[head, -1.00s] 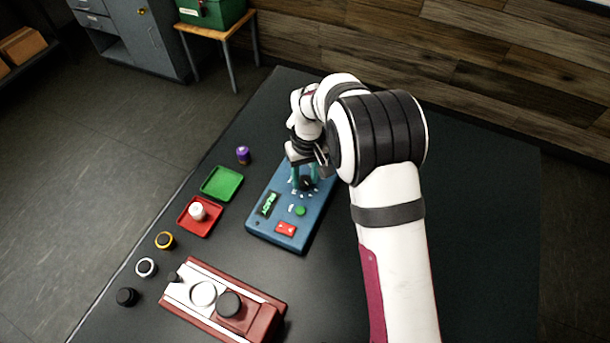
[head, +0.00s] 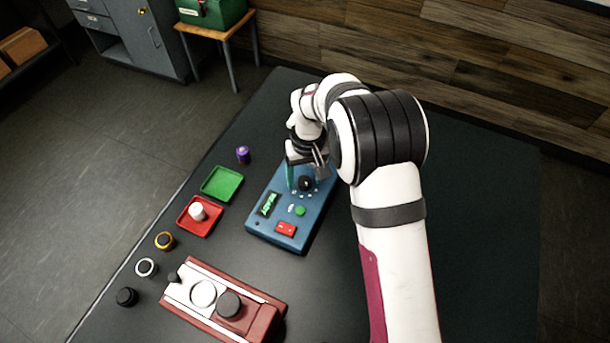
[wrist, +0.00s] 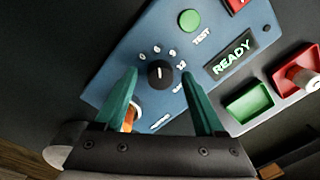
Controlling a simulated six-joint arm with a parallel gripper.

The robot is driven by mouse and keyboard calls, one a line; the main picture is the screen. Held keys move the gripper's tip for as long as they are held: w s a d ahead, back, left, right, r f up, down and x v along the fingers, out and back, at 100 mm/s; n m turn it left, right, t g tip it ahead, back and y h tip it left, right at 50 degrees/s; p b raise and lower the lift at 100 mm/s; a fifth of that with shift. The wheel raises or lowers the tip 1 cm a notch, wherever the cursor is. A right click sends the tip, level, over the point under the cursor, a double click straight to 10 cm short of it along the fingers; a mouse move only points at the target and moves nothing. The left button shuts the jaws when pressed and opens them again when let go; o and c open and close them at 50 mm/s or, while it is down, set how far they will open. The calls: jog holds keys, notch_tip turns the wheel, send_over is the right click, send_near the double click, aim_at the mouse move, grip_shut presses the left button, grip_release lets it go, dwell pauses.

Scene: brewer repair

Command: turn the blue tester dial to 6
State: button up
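The blue tester (head: 262,222) lies on the dark table, with a READY display (wrist: 231,54). Its black dial (wrist: 160,73) has numbers around it; its white mark points up in the wrist view, roughly at what looks like the 6. The dial also shows in the head view (head: 306,184). My gripper (wrist: 159,74) is open, with one teal finger on each side of the dial and visible gaps between. In the head view my gripper (head: 303,178) is over the tester's far part, and one finger is mostly hidden.
On the tester are a green button (wrist: 189,19), a red part (head: 286,229) and an orange-and-white part (wrist: 131,117) partly behind a finger. A green tray (head: 222,184) and a red tray (head: 189,227) with a white cap lie left. A red brewer (head: 185,309) lies in front.

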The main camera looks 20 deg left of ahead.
aim_at(308, 180)
notch_tip(308, 180, up, 16)
jog(key=shift+w+d, duration=0.2)
jog(key=shift+d, duration=0.1)
jog(key=shift+f, duration=0.15)
jog(key=s+d+r+m, duration=0.2)
jog(key=d, duration=0.4)
jog(key=s+d+r+m, duration=0.2)
jog(key=s+d+r, duration=0.1)
jog(key=d, duration=0.3)
jog(key=s+d+f+m, duration=0.1)
jog(key=s+d+m, duration=0.3)
jog(key=s, duration=0.5)
jog(key=s+d+f+m+y, duration=0.1)
jog(key=s+d+f+m, duration=0.1)
jog(key=s+d+m, duration=0.3)
jog(key=s+d, duration=0.3)
jog(key=s, duration=0.2)
jog(key=shift+d+f, duration=0.2)
jog(key=shift+f, duration=0.05)
